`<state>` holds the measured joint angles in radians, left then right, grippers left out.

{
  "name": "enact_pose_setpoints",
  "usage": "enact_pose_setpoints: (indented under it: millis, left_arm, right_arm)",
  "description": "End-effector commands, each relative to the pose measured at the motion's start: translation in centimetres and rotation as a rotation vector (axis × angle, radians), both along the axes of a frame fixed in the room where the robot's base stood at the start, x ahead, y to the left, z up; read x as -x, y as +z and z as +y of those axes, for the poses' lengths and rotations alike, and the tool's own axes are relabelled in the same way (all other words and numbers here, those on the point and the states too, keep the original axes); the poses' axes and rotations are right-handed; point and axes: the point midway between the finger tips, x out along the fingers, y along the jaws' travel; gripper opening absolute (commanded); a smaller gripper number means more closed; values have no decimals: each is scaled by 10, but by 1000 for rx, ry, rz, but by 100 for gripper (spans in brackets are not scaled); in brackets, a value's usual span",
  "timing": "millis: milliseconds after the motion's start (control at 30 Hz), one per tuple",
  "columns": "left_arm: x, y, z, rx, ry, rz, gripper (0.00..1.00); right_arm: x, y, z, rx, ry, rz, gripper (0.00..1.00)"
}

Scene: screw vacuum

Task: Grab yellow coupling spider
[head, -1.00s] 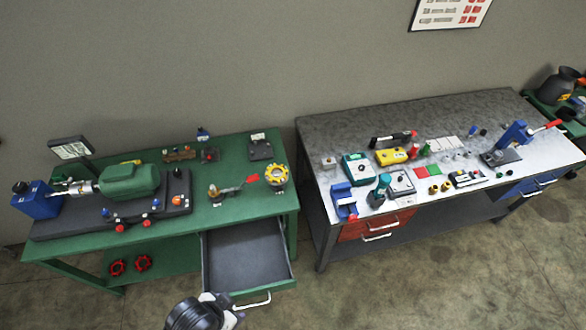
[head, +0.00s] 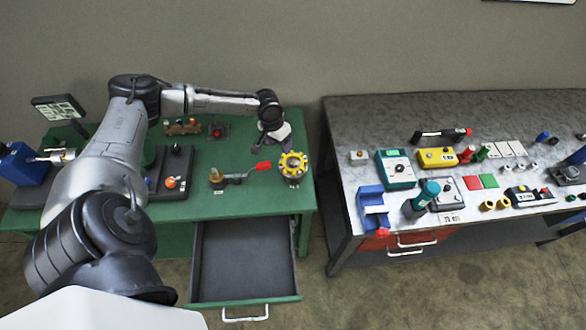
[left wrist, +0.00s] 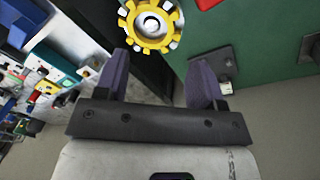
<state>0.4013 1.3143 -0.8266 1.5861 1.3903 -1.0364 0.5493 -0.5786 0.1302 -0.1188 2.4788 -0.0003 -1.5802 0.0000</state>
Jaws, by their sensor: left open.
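The yellow coupling spider (head: 293,161) is a toothed yellow ring sitting on a grey metal hub at the right end of the green bench. It also shows at the top of the left wrist view (left wrist: 133,33), with the hub's round centre inside it. My left gripper (head: 275,136) is above the bench, just behind and to the left of the spider in the head view. In the left wrist view its two dark fingers (left wrist: 159,72) are apart with nothing between them, and the spider lies beyond the fingertips. My right gripper does not show.
An open drawer (head: 245,299) sticks out below the green bench (head: 225,204). A red-handled clamp (head: 235,175) is left of the spider. A dark plate with a block (left wrist: 212,66) shows near the right finger. A grey workbench (head: 365,110) with several tools stands to the right.

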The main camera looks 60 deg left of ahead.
Motion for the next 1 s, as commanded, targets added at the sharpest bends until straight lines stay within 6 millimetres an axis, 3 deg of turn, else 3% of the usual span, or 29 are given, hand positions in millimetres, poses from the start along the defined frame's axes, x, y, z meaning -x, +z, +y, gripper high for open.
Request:
enact_pose_setpoints:
  millis: [33,100,233,600,1000]
  left_arm:
    - [-1,4,15,-7,41,-9,62]
    - [-2,8,27,-5,81,-15,62]
    - [-5,0,36,-3,117,-21,62]
    - [-14,-57,31,-2,117,-22,62]
    - [-19,-83,26,-2,116,-21,62]
  right_arm:
    - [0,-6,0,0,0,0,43]
    - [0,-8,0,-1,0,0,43]
    - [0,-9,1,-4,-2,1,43]
    - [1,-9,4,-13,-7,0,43]
    - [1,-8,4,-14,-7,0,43]
